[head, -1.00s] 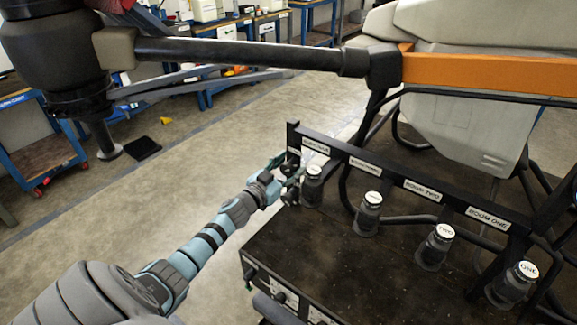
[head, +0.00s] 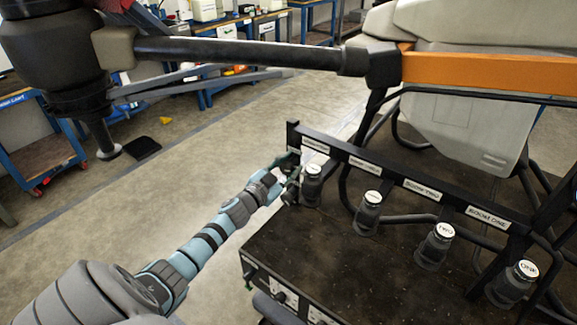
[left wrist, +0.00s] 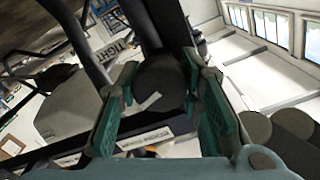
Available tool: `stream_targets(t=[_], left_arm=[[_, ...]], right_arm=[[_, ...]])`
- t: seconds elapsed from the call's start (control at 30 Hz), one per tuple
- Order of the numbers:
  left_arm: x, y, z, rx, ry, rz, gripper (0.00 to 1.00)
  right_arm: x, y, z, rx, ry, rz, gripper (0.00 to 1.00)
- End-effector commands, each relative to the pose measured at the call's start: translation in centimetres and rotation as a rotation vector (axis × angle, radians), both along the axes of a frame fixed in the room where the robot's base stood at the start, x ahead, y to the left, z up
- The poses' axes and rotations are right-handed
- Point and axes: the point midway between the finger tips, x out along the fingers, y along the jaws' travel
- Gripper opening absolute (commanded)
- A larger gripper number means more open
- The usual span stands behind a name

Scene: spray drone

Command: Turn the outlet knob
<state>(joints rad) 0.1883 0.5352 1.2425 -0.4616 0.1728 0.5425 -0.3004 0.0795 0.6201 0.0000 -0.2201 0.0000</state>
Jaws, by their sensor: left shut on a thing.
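A black rail (head: 405,185) with white labels runs over the black box. Several dark valves with white caps stand along it, the leftmost one (head: 313,172) nearest my gripper. My left gripper (head: 288,175), with green finger pads, reaches the rail's left end. In the left wrist view its pads (left wrist: 160,95) stand on both sides of a dark rounded knob (left wrist: 162,78), with a small pale mark on it, and are shut on it. In the head view my fingers largely hide this knob, and its own label cannot be read. My right gripper is not in view.
A black box (head: 320,250) with small front knobs lies under the valves. A dark drone arm (head: 250,54) with an orange section (head: 490,75) crosses above. Open floor lies to the left, with a blue cart (head: 35,140).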

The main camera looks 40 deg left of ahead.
Motion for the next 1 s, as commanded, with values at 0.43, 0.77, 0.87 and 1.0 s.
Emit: stream_targets(t=[0.43, 0.77, 0.87, 1.0], left_arm=[[0.0, -0.1, -0.2, 0.419, 0.01, 0.0, 0.05], [0.0, -0.2, -0.3, 0.686, 0.015, -0.001, 0.05], [0.0, -0.2, -0.3, 0.743, 0.017, -0.001, 0.05], [0.0, -0.2, -0.3, 0.802, 0.019, -0.001, 0.05]], right_arm=[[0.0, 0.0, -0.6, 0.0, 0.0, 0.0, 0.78], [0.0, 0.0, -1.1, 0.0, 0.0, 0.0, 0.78], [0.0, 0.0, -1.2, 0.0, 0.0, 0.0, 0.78], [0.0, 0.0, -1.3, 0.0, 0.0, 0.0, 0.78]])
